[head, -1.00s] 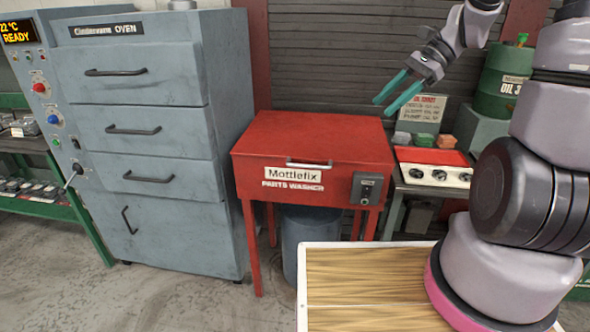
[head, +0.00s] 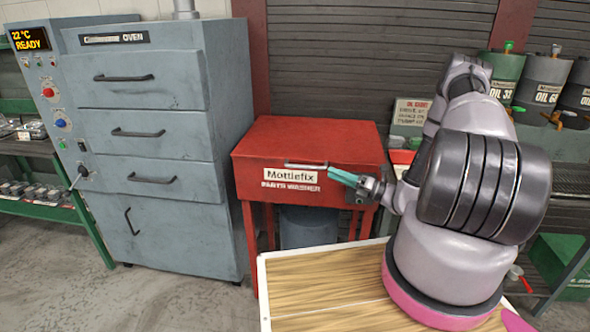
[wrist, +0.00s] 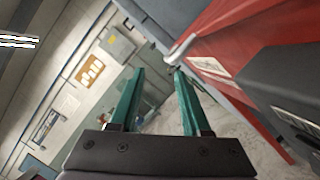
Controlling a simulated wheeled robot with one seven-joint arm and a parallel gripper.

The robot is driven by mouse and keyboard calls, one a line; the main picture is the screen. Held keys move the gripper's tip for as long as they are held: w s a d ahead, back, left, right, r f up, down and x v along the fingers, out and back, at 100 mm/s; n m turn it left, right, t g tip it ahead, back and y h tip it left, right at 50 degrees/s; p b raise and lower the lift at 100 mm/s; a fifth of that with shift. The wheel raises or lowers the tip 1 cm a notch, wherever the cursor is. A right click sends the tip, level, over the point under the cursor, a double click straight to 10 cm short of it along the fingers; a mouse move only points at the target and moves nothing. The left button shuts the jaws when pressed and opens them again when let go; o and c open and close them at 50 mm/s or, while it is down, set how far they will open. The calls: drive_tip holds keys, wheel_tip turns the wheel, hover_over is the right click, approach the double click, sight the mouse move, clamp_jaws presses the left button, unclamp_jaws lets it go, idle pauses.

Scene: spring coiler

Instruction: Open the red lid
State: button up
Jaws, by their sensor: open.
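The red lid (head: 310,138) is the top of the red Mottlefix parts washer (head: 245,177), and it is shut. A pale bar handle (head: 306,165) sits on its front edge above the label. My gripper (head: 332,171) is in front of the washer with its teal fingers close to the right end of the handle. In the wrist view my gripper (wrist: 156,76) is open, with nothing between the fingers. The handle (wrist: 180,48) shows there just beyond the right fingertip. I cannot tell whether they touch. My arm hides the washer's front right part.
A grey oven (head: 150,130) with several drawers stands left of the washer. Oil drums (head: 541,80) stand at the back right. A wood-topped surface (head: 325,285) with a white rim lies in front. Bare floor (head: 190,300) is at the lower left.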

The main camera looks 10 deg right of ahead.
sight(305, 167)
drive_tip(key=shift+m+t+h, duration=0.3)
drive_tip(key=shift+m+t, duration=0.3)
drive_tip(key=shift+m, duration=0.2)
drive_tip(key=x, duration=0.3)
drive_tip(key=f+x, duration=0.1)
drive_tip(key=x, duration=0.3)
drive_tip(key=f+x, duration=0.1)
drive_tip(key=x, duration=0.3)
drive_tip(key=shift+w+a+f, duration=0.1)
drive_tip(key=shift+a, duration=0.15)
clamp_jaws()
idle(0.4)
